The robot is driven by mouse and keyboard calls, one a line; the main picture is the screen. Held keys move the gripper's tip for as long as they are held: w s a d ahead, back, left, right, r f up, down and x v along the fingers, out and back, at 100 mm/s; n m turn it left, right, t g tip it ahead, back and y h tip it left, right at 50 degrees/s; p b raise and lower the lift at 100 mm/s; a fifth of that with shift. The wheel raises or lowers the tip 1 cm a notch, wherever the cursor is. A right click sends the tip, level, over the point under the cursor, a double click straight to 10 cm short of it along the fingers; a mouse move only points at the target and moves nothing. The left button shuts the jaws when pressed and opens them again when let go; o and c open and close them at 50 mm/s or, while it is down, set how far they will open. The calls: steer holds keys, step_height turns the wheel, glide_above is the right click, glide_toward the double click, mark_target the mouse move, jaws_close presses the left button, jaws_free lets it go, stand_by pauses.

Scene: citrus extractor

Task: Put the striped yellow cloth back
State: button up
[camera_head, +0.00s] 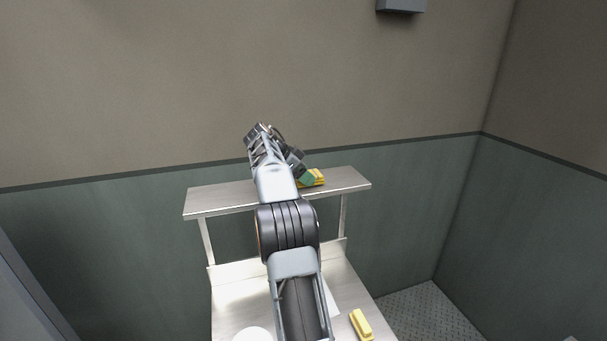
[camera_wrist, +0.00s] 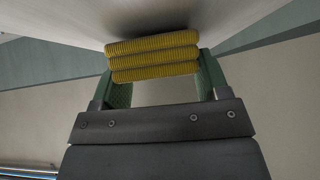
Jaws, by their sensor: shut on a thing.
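The striped yellow cloth (camera_wrist: 153,57) is a folded stack of ribbed yellow layers between the green fingers of my gripper (camera_wrist: 158,70) in the wrist view. My gripper is shut on it, one finger at each side. In the head view the cloth (camera_head: 320,178) shows as a small yellow patch at the raised shelf (camera_head: 235,195), right of my arm, beside a green finger of my gripper (camera_head: 309,179). A pale surface lies close against the cloth in the wrist view, with a dark shadow between. I cannot tell whether they touch.
Below the shelf is a pale worktop (camera_head: 235,294) with a yellow block-like item (camera_head: 361,324) at the right and a white round thing (camera_head: 252,334) at the front. My arm hides the middle of shelf and worktop. The shelf's left part looks bare. A wall stands behind.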

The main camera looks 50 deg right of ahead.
steer(key=shift+f, duration=0.15)
steer(key=shift+f, duration=0.15)
steer(key=o, duration=0.9)
